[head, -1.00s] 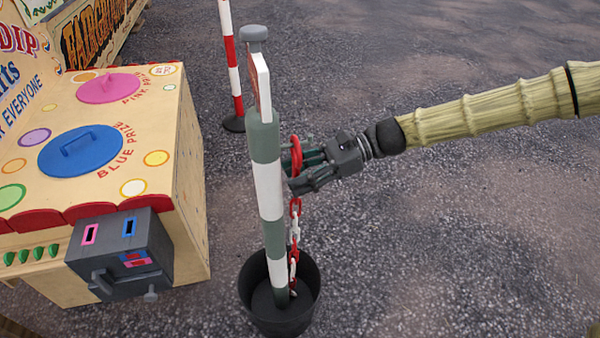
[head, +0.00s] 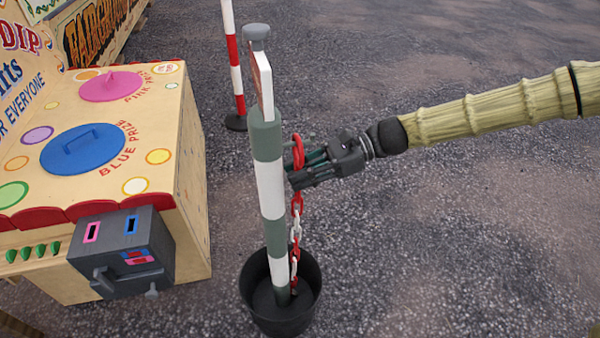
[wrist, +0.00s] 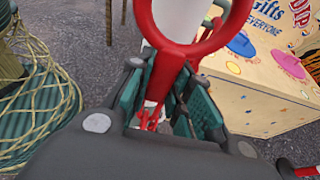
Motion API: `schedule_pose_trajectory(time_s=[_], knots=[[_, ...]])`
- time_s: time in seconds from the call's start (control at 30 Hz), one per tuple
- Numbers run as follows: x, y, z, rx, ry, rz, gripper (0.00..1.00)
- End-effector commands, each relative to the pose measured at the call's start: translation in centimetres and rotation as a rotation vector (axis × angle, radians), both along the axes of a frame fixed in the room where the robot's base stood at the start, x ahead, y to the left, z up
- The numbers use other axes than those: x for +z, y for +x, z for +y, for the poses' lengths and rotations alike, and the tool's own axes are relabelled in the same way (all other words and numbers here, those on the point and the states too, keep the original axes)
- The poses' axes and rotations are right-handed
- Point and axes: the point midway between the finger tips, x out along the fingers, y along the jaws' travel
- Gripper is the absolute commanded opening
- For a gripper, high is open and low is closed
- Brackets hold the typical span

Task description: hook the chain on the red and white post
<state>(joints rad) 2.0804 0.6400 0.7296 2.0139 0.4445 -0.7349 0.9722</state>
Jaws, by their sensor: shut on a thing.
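My gripper (head: 300,168) is shut on the red hook at the top of the chain, beside the green and white post (head: 270,190). The red and white chain (head: 296,228) hangs from it down into the black tub (head: 262,310) at that post's foot. In the wrist view the hook (wrist: 172,45) shows as a large red ring between the green finger pads, with a white post part behind it. The red and white post (head: 233,65) stands upright farther back, on a dark round base, apart from my gripper.
A cream prize booth (head: 190,190) with a blue lid (head: 100,160), a pink lid (head: 108,92) and a grey coin box (head: 155,240) fills the left. A sign panel (head: 263,85) tops the near post. Open gravel lies right and behind.

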Motion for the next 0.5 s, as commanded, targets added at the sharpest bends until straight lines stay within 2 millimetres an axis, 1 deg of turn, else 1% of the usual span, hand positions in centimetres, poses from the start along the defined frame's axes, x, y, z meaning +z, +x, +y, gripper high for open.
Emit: schedule_pose_trajectory(time_s=[0.5], knots=[[0.34, 0.0, 0.0, 0.0, 0.0, 0.0, 0.0]])
